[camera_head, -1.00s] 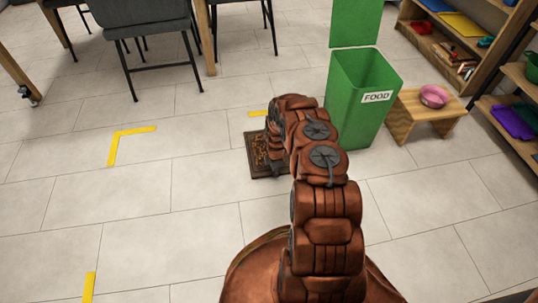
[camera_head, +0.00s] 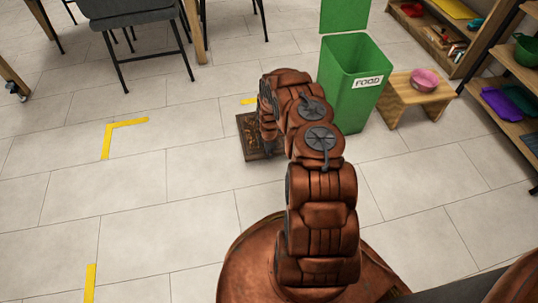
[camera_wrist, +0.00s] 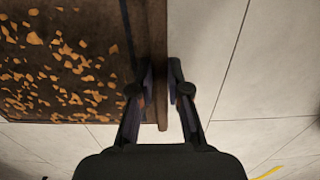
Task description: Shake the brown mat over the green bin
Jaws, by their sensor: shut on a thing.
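The brown mat (camera_head: 249,133) shows left of my arm in the head view, short of the green bin and to its left. I cannot tell if it touches the floor. In the wrist view, the mat (camera_wrist: 60,65) fills the upper left, its dark face covered in orange-tan flecks. My gripper (camera_wrist: 162,85) is shut on the mat's right edge, which runs between the fingers. My arm hides the gripper in the head view. The green bin (camera_head: 345,95) stands upright with its lid raised and a FOOD label on its front. The mat is not over it.
A small wooden stool (camera_head: 410,97) with a pink bowl (camera_head: 424,80) stands right of the bin. Shelves (camera_head: 515,85) line the right side. A grey chair (camera_head: 140,40) is at the back left. Yellow tape (camera_head: 120,127) marks the open tiled floor on the left.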

